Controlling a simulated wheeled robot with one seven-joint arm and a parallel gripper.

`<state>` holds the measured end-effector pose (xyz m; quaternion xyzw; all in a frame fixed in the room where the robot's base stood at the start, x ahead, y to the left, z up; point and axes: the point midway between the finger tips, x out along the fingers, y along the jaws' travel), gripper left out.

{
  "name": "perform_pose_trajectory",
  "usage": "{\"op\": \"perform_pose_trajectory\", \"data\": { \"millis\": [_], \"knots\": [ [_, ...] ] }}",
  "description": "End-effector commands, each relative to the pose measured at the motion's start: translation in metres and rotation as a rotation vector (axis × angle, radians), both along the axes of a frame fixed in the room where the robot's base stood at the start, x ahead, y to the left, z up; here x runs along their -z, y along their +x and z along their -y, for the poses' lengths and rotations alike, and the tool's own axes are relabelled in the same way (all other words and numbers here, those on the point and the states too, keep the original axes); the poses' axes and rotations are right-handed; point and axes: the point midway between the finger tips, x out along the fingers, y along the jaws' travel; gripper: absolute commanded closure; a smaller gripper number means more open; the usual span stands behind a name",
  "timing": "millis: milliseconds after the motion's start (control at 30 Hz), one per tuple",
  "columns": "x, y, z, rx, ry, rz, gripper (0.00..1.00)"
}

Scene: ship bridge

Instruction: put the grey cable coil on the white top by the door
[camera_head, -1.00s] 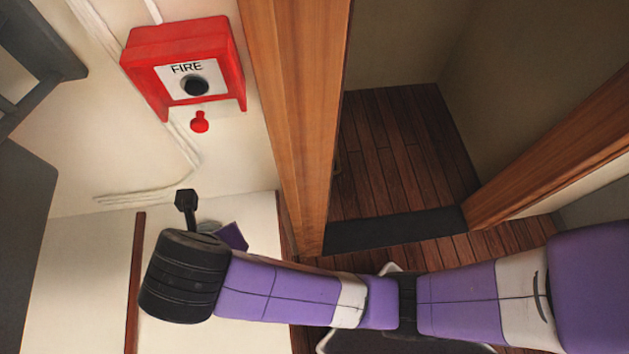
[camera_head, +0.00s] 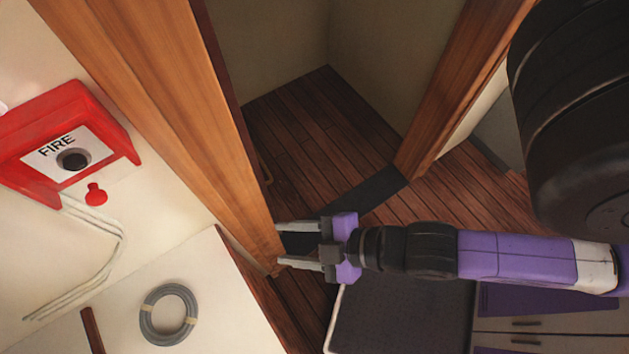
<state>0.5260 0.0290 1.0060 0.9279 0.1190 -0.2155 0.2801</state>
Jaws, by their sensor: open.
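The grey cable coil (camera_head: 147,326) lies flat on the white top (camera_head: 215,290) by the door, in the lower left of the head view. It is a ring bound with pale ties. My gripper (camera_head: 300,243) is open, with its two fingers pointing left and nothing between them. It is to the right of the coil and apart from it, in front of the wooden door frame's foot as seen here.
A red fire call box (camera_head: 110,128) is on the wall at the left, with cables (camera_head: 112,262) running below it. The wooden door frame (camera_head: 175,110) stands beside the white top. Open doorway floor (camera_head: 325,120) shows beyond.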

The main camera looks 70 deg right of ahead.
Motion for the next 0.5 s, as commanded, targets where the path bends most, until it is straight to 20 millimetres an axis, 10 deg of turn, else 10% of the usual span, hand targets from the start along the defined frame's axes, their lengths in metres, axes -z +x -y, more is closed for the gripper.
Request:
{"op": "perform_pose_trajectory", "data": {
  "millis": [233, 500],
  "knots": [
    [-0.062, -0.048, 0.024, 0.261, 0.413, 0.131, 0.54],
    [-0.083, -0.059, 0.029, 0.320, 0.537, 0.181, 0.54]
  ]
}}
